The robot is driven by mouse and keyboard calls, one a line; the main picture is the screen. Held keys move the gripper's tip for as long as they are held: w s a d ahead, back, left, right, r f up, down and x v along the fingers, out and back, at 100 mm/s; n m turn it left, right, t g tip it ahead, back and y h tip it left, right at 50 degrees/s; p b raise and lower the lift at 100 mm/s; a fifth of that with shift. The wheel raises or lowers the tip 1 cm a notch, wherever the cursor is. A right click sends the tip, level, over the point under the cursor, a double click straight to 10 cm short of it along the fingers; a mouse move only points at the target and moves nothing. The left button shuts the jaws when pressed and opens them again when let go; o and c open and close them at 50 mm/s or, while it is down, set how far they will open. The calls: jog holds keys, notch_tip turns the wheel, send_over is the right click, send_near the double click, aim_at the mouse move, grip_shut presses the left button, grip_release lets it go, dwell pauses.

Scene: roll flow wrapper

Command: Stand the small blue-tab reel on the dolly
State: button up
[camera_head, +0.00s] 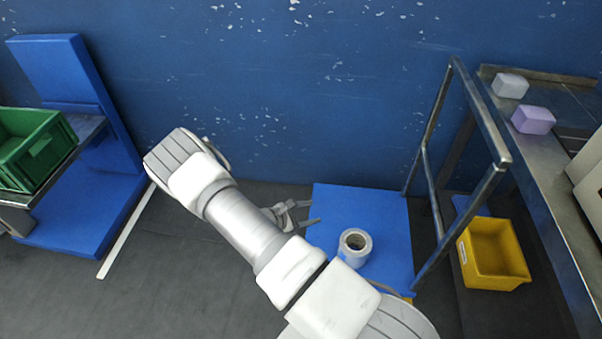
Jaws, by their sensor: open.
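The small reel (354,247) is a white-grey roll with a dark hole in its middle. It rests on the blue deck of the dolly (335,205), hole facing up, near the deck's middle right. A small bluish patch shows on its lower left side. My gripper (314,212) is open and empty over the dolly's left part, up and left of the reel and apart from it. My arm hides the dolly's lower left part.
The dolly's metal handle (435,200) rises on its right side. A yellow bin (505,281) is right of it, below a steel bench (520,165) with a grey block (510,86) and a purple block (533,120). A green crate (45,160) is far left. Dark floor is free at lower left.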

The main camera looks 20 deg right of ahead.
jog(key=s+a+r+m+g+y, duration=0.15)
jog(key=r+m, duration=0.25)
jog(key=r, duration=0.5)
jog(key=s+a+r+m+y, duration=0.1)
jog(key=s+r+m+y, duration=0.15)
jog(key=r, duration=0.75)
jog(key=s+a+r+m+g+y, duration=0.1)
jog(key=s+a+r+m+y, duration=0.1)
jog(key=r+m, duration=0.5)
jog(key=s+a+r+m+t+y, duration=0.1)
jog(key=s+a+r+t+y, duration=0.1)
jog(key=s+r, duration=0.6)
jog(key=s+a+r+m+t+y, duration=0.1)
jog(key=s+a+r+t+y, duration=0.2)
jog(key=s+a+r, duration=0.3)
notch_tip(320, 180, up, 4)
jog(key=shift+s+r+y, duration=0.15)
jog(key=shift+s+y, duration=0.25)
jog(key=shift+s, duration=0.65)
jog(key=shift+r+m, duration=0.1)
jog(key=shift+m, duration=0.15)
notch_tip(320, 180, up, 19)
jog(key=p, duration=1.9)
